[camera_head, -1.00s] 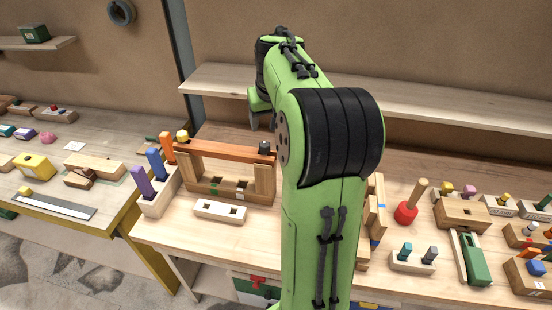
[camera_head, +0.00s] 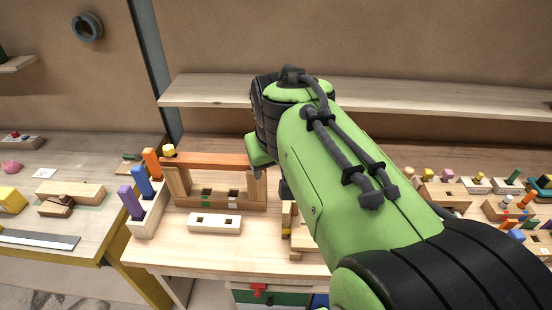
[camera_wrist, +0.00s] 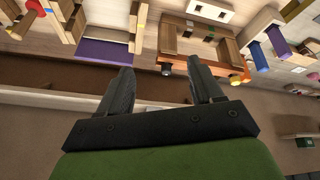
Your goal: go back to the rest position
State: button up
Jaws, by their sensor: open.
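My gripper (camera_wrist: 160,92) shows in the wrist view with its two dark fingers spread apart and nothing between them. In the head view my green arm covers the middle and right of the workbench, and the fingers are mostly hidden behind it. A wooden frame with a reddish-brown top bar (camera_head: 210,160) stands on the bench left of my arm. A yellow peg (camera_head: 169,150) is at the bar's left end.
A block with purple, blue and orange pegs (camera_head: 143,180) stands at the bench's left. A pale two-hole block (camera_head: 214,222) lies in front of the frame. A long shelf (camera_head: 400,97) runs along the wall behind my arm. Several small toys crowd the right side.

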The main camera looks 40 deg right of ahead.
jog(key=s+a+f+n+y, duration=0.1)
jog(key=s+a+f, duration=0.1)
jog(key=s+a, duration=0.3)
jog(key=s+a+f+n+t+y, duration=0.1)
jog(key=s+a+f, duration=0.2)
jog(key=s+a, duration=0.2)
jog(key=s, duration=0.3)
jog(key=shift+a+f+n, duration=0.2)
jog(key=shift+f+n, duration=0.1)
jog(key=shift+n, duration=0.1)
